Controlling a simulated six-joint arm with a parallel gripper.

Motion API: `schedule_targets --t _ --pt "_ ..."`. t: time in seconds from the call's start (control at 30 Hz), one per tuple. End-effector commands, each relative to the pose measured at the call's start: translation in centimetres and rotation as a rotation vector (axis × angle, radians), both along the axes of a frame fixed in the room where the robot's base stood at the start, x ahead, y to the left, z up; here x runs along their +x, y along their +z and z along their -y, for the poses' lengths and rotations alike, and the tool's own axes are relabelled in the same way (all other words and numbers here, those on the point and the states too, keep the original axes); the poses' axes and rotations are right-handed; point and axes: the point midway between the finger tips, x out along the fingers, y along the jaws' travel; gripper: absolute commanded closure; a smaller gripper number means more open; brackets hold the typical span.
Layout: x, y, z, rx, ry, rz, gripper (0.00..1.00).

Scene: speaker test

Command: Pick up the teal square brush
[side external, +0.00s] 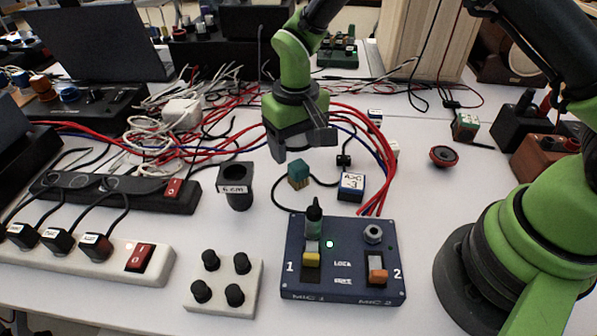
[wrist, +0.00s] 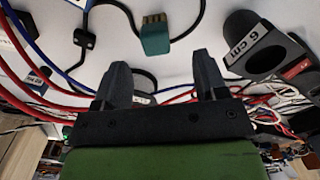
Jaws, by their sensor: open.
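The teal square brush (side external: 298,175) is a small teal block lying on the white table, just left of a blue-and-white labelled block. In the wrist view the brush (wrist: 155,42) has a tan, gold-tipped strip on its edge, and a black cable runs beside it. My gripper (side external: 301,149) is open and empty, pointing down above and slightly behind the brush in the side view. In the wrist view my fingers (wrist: 161,68) are spread apart, with the brush just beyond the fingertips, between their lines. The brush does not touch the fingers as far as I can see.
A black "6 cm" holder (side external: 237,186) stands left of the brush. The blue labelled block (side external: 351,186) is close on the right. A navy switch panel (side external: 343,284) lies in front. Red and blue cables (side external: 376,150) run behind and right.

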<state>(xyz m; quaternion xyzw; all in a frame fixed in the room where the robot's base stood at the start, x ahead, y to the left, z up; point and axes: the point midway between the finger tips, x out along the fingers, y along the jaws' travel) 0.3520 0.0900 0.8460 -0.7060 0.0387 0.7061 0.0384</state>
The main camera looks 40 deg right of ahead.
Motion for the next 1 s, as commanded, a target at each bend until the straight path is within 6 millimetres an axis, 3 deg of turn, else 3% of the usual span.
schedule_targets --t 0.57,0.87,1.0 --pt "-0.6 -7.2 0.5 0.001 -0.001 -0.002 0.34" --pt "-0.5 -7.9 0.5 0.003 0.000 0.001 0.34" --pt "-0.5 -7.8 0.5 0.003 0.000 0.001 0.62"
